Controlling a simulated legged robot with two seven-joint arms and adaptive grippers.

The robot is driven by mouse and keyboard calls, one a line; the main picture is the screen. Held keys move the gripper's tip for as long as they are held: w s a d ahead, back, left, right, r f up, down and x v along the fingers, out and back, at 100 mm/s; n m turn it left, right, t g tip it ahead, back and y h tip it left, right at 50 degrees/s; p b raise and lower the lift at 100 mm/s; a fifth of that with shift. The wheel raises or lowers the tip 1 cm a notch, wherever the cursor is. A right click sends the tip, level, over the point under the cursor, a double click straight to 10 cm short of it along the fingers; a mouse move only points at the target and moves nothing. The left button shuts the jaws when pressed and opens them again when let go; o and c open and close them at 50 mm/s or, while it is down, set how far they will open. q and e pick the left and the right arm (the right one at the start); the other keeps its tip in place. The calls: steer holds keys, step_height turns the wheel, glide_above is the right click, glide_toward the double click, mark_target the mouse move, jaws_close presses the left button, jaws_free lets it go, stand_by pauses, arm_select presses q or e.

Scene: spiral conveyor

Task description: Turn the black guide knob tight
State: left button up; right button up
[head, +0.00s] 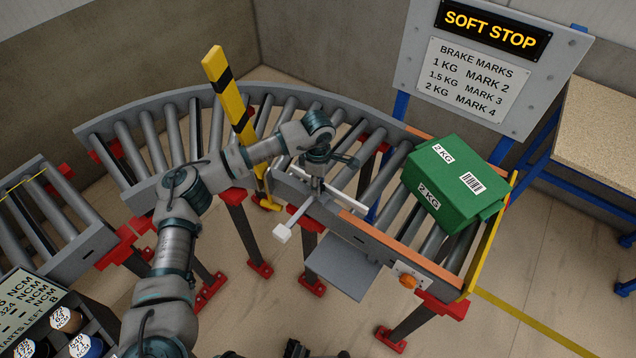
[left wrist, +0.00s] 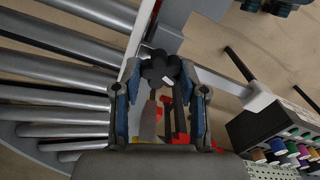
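The black guide knob (left wrist: 160,68) is a dark lobed knob with a small light mark, seen in the left wrist view beside the conveyor's pale rail. My left gripper (head: 318,165) hangs over the inner edge of the conveyor in the head view and hides the knob there. In the left wrist view the gripper's fingertips (left wrist: 162,72) lie on either side of the knob and appear to touch it. At the bottom edge of the head view a small dark part (head: 295,348), likely my right gripper, barely shows; its fingers cannot be made out.
A green 2 KG box (head: 450,180) sits on the rollers at the right. A lever with a white block (head: 282,233) sticks out below my left gripper. A yellow-black post (head: 228,95) stands behind my arm. A brake-marks sign (head: 475,80) stands behind. A spool rack (head: 62,340) is lower left.

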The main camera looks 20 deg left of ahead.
arm_select(q)
steer(key=shift+o, duration=1.4)
steer(key=shift+w+r, duration=0.1)
step_height(320, 180, up, 12)
steer(key=shift+f, duration=0.25)
